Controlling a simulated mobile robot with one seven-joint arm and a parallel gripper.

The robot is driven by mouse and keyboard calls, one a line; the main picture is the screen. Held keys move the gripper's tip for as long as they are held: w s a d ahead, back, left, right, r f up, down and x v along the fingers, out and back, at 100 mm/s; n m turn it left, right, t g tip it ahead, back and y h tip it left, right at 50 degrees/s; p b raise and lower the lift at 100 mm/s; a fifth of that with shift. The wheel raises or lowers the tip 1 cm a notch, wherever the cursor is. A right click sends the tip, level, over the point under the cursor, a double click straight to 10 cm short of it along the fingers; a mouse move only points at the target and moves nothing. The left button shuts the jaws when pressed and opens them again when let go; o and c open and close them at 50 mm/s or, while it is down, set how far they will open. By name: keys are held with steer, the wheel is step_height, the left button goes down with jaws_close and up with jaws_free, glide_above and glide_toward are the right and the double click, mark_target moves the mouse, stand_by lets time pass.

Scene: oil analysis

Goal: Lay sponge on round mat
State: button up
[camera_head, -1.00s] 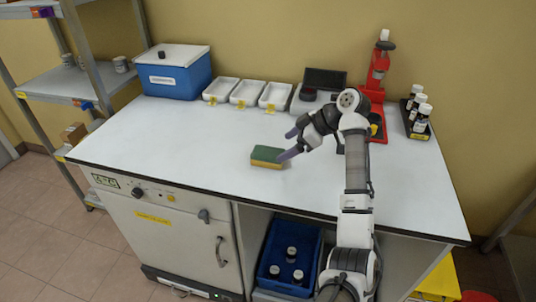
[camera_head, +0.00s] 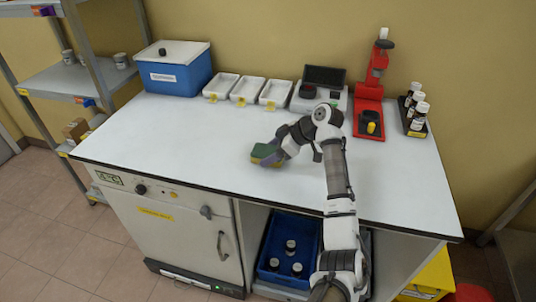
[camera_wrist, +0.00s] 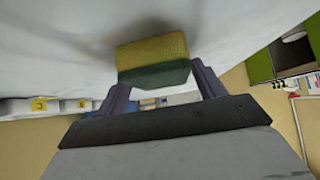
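The sponge (camera_head: 262,151), green on top and yellow below, is at the middle of the white worktop. My gripper (camera_head: 272,158) is down at the sponge from the right, with a purple finger in front of it. In the wrist view the sponge (camera_wrist: 153,58) lies across the space between my two spread fingertips (camera_wrist: 160,78). It nearly fills that space. I cannot tell whether both fingers press on it or whether it is lifted. I cannot make out a round mat in either view.
Behind stand a blue lidded box (camera_head: 174,74), three white trays (camera_head: 243,91), and a device with a dark lid (camera_head: 321,92). A red stand (camera_head: 370,108) and a rack of bottles (camera_head: 417,118) are at the right. The worktop's left part (camera_head: 165,125) is clear.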

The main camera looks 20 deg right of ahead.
steer(key=c, duration=0.7)
steer(key=shift+r, duration=0.1)
